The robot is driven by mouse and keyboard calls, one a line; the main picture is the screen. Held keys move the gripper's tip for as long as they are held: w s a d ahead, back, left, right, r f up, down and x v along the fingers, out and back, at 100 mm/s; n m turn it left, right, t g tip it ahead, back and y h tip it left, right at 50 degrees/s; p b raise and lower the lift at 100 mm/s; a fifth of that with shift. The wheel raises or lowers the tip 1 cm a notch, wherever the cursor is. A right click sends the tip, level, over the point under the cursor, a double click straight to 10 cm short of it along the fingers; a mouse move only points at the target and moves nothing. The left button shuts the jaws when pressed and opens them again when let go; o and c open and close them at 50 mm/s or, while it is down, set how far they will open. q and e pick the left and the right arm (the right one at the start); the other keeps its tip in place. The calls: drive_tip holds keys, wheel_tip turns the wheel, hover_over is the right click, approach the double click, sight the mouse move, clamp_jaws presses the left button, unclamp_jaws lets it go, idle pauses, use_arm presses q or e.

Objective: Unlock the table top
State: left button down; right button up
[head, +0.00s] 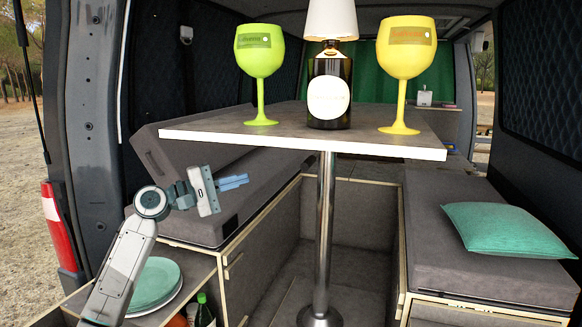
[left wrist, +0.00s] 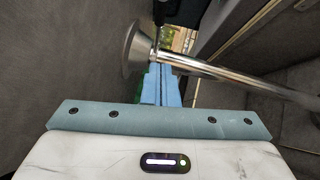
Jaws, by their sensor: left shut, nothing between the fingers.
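The table top (head: 200,128) is a grey board with a pale edge, level on a single chrome leg (head: 324,230). The leg stands on a round floor base (head: 319,317). My left gripper (head: 243,181) is below the table top's left part, left of the leg and apart from it, with its blue fingers together and empty. In the left wrist view the shut fingers (left wrist: 160,86) point toward the chrome leg (left wrist: 235,80) and a conical metal fitting (left wrist: 132,48) at its end. No lock or lever can be made out. My right gripper is not in view.
A green goblet (head: 259,55), a dark bottle lamp (head: 330,90) and a yellow goblet (head: 404,55) stand on the table top. Cushioned benches flank it; a teal pillow (head: 505,231) lies on the right one. Plates (head: 156,282) and bottles are at lower left.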

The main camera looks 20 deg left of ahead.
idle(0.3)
use_arm(q)
drive_tip(key=s+d+p+x, duration=0.1)
drive_tip(key=s+p+x, duration=0.1)
drive_tip(key=p+x, duration=0.6)
drive_tip(key=x, duration=0.5)
drive_tip(key=shift+d+r, duration=0.15)
drive_tip(key=shift+d, duration=0.25)
